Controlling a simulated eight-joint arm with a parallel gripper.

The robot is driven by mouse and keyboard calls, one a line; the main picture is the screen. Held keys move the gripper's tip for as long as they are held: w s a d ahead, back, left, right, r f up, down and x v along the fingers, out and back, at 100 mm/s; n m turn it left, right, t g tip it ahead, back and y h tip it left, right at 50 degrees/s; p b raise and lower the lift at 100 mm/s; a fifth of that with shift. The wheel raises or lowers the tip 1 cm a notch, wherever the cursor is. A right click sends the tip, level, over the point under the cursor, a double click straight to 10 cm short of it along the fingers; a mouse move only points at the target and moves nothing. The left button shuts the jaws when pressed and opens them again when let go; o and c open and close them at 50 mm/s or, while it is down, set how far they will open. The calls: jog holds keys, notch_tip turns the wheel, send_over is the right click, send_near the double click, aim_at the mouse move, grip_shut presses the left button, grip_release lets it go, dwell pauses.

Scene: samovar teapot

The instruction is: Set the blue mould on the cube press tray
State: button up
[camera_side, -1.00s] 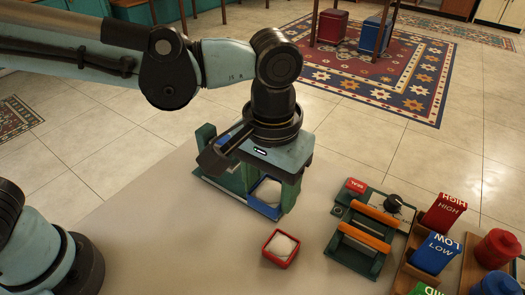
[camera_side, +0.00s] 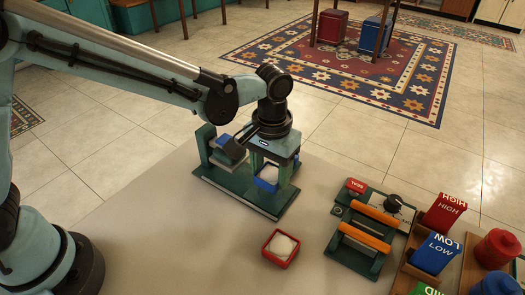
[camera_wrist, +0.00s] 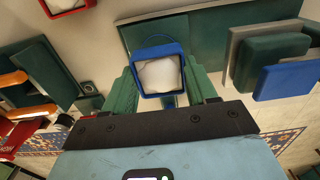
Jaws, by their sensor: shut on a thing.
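The blue mould (camera_side: 266,184) is a small square frame with a white filling. My gripper (camera_side: 273,168) is shut on it, with one green finger on each side. In the wrist view the mould (camera_wrist: 160,91) sits level between the fingers (camera_wrist: 163,84). The cube press tray is the long dark green plate (camera_side: 240,196) under and beside the mould; it also shows in the wrist view (camera_wrist: 215,32). The mould is over the tray's right part. I cannot tell whether it touches the plate; the fingers hide part of it.
The press's green upright (camera_side: 206,141) and blue-faced block (camera_side: 233,149) stand at the tray's left end. A red mould (camera_side: 281,248) with white filling lies on the table in front. A green device with orange bars (camera_side: 366,228) and coloured blocks (camera_side: 443,213) stand right.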

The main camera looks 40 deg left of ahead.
aim_at(270, 180)
jog(key=shift+f, duration=1.6)
jog(key=o, duration=1)
jog(key=shift+f, duration=0.15)
jog(key=shift+o, duration=0.2)
notch_tip(270, 180, up, 12)
jog(key=s+a+t, duration=0.3)
jog(key=s+a, duration=0.1)
jog(key=a, duration=0.5)
jog(key=s+a+t, duration=0.4)
jog(key=s+a, duration=0.1)
jog(key=a, duration=0.5)
jog(key=shift+s+a, duration=0.25)
